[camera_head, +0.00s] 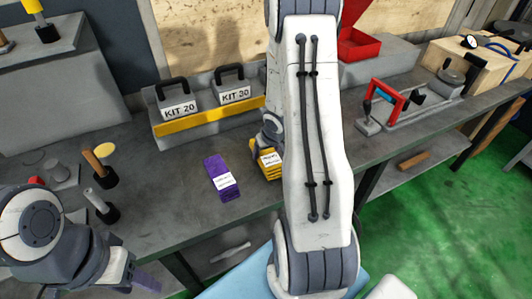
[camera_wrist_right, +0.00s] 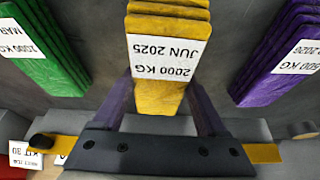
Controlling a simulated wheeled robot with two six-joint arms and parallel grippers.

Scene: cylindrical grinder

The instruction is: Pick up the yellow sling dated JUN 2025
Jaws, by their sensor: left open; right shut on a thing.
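The yellow sling (camera_wrist_right: 165,22) is a folded stack with a white label reading 2000 KG, JUN 2025, upside down in the right wrist view. In the head view the yellow sling (camera_head: 270,166) lies on the workbench, partly hidden by my right arm. My right gripper (camera_wrist_right: 163,105) is shut on the yellow sling, one finger on each side of it. In the head view its fingers are mostly hidden. My left gripper (camera_head: 143,282) is open at the lower left, near the bench's front edge, far from the sling; only part of it shows.
A purple sling (camera_head: 222,178) lies left of the yellow one. A green sling (camera_wrist_right: 45,45) lies on its other side. A rack (camera_head: 208,121) with KIT 20 and KIT 30 boxes stands behind. Upright tools (camera_head: 100,170) stand at the left. A red clamp-like device (camera_head: 385,98) sits right.

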